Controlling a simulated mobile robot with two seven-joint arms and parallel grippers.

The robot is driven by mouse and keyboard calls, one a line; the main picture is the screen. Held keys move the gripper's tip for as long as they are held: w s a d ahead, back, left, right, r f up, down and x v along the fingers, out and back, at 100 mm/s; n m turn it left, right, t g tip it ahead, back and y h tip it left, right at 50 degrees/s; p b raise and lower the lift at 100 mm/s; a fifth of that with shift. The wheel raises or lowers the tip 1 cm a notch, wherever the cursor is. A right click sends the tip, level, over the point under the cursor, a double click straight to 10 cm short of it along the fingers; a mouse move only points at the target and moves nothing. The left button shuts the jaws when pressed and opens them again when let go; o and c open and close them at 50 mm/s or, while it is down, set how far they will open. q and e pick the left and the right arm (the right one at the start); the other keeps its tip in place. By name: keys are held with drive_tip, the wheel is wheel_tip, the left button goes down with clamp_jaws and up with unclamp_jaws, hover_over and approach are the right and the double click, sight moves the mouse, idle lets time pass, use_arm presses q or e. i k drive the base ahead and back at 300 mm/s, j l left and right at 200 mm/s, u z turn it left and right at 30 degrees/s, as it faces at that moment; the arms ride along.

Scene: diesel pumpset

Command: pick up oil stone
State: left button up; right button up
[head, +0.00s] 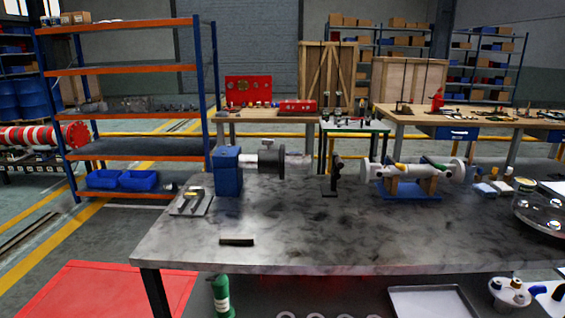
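A small dark rectangular block with a lighter front face (237,240), which looks like the oil stone, lies flat near the front left edge of the grey metal-topped table (330,240). Nothing touches it and the tabletop around it is bare. Neither of my grippers shows in the head view.
Behind the block stand a blue vise-like fixture (228,172) and a plate with small tools (192,202). A white shaft assembly on a blue base (408,190) and a round tray (540,212) are to the right. The table's front middle is clear.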

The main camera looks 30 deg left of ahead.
sight(224, 238)
drive_tip(key=u, duration=1.35)
